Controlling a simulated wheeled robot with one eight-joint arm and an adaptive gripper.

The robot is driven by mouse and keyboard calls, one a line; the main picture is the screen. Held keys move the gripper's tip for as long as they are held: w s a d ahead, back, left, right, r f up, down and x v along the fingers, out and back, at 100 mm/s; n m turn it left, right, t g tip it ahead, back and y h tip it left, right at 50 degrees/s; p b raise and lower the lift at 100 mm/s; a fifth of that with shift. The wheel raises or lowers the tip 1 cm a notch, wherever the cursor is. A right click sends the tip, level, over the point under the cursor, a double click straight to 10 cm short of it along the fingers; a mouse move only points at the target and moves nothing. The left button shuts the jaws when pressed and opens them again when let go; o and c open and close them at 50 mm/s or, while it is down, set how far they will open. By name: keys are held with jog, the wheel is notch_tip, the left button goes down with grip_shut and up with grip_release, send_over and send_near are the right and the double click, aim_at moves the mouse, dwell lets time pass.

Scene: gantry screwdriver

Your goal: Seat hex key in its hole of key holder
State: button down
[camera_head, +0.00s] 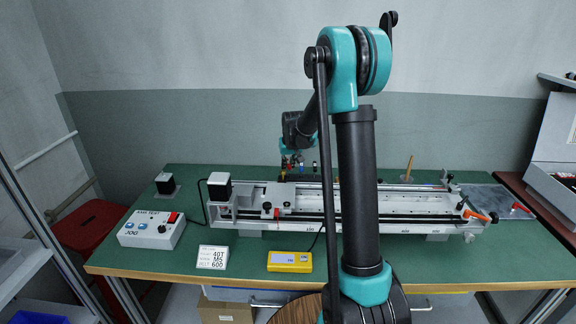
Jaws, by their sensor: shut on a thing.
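My gripper (292,163) is small and far off at the back of the bench, just behind the gantry rail. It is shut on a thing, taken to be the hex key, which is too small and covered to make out. A cluster of small coloured tips, red, blue and yellow, shows around and below the gripper. The dark low strip under them (298,178) looks like the key holder; its holes cannot be made out. My arm column hides part of this area, and whether the key touches the holder cannot be told.
The gantry rail (420,199) runs across the green bench (135,255). A jog control box (152,229), a white card (212,257) and a yellow device (290,262) lie in front. An upright wooden rod (409,167) stands behind. Orange-handled parts (482,216) sit at the right end.

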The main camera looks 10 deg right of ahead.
jog(key=shift+f, duration=0.4)
jog(key=c, duration=1.5)
grip_release()
